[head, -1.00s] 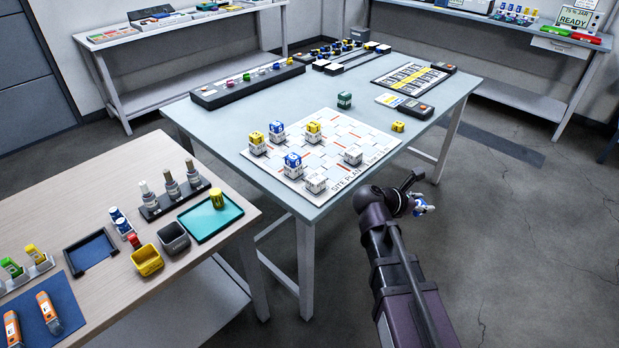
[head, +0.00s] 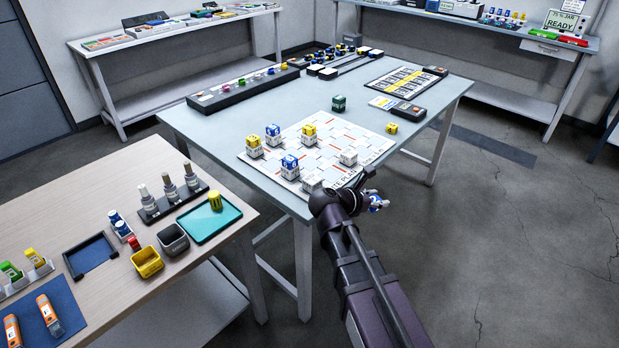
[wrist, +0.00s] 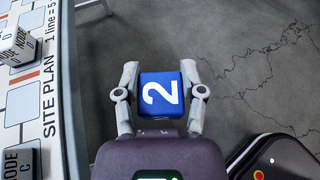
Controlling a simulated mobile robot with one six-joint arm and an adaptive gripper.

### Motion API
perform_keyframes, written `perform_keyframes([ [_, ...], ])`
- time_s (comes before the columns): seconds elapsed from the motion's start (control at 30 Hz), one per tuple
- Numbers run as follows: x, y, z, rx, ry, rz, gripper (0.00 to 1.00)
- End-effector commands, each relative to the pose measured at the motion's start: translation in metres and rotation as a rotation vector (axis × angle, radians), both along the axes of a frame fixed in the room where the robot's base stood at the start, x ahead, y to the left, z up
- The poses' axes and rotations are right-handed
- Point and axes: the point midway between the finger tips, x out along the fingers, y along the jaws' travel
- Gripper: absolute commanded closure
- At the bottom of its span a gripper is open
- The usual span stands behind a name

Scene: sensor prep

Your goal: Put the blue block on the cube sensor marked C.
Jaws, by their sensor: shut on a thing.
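My gripper (wrist: 160,76) is shut on the blue block (wrist: 158,104), which has a white 2 on its face. In the wrist view the floor lies behind the block, beside the table edge. In the head view my gripper (head: 376,203) is partly hidden by my arm, off the table's near right edge. The white cube sensor marked C (wrist: 20,162) stands on the site plan at the lower left of the wrist view, apart from the block. In the head view this sensor (head: 311,184) appears to be the nearest white cube, bare on top and partly covered by my arm.
Another bare white cube, node D (wrist: 14,45), stands farther along the site plan (head: 322,141). Cubes topped with blue (head: 289,163) and yellow (head: 254,140) blocks stand nearby. A green block (head: 339,103) and a small yellow block (head: 391,128) lie beyond the plan.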

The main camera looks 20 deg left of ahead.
Motion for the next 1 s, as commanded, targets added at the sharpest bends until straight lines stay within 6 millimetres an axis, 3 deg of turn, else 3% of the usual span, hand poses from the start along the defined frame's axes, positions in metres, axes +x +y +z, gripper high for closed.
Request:
perform_keyframes([
  [0.37,0.001,-0.002,0.009,0.001,0.001,0.018,0.84],
  [0.73,-0.005,0.031,0.048,0.001,0.002,0.196,0.84],
  [1.0,-0.006,0.043,0.056,-0.001,0.000,0.260,0.84],
])
